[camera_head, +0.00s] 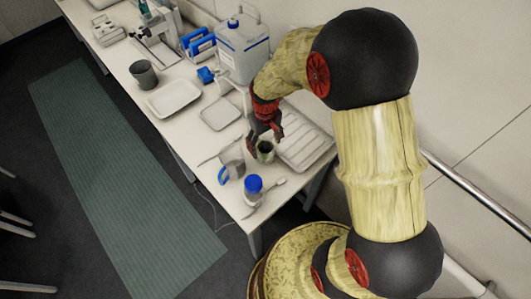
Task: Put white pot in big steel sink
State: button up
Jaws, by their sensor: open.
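My gripper (265,142) is open and points down over the right part of the white bench. A small pale pot (265,154) with a dark inside stands upright right below the fingers. I cannot tell whether the fingers touch it or reach around it. It is the nearest match to a white pot, though its colour is hard to judge. A ribbed pale drainer tray (304,141) lies just right of it, partly behind my arm. I do not see a clear big steel sink.
A clear jug (231,164) with a blue handle and a blue-capped jar (253,188) stand close to the gripper, near the bench edge. White trays (174,98), a grey cup (143,74) and a large canister (243,48) are farther left and back. A green mat (120,165) covers the floor.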

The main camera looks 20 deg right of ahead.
jog(key=shift+f, duration=0.95)
jog(key=shift+c, duration=0.4)
jog(key=c, duration=1.3)
jog(key=shift+r, duration=0.1)
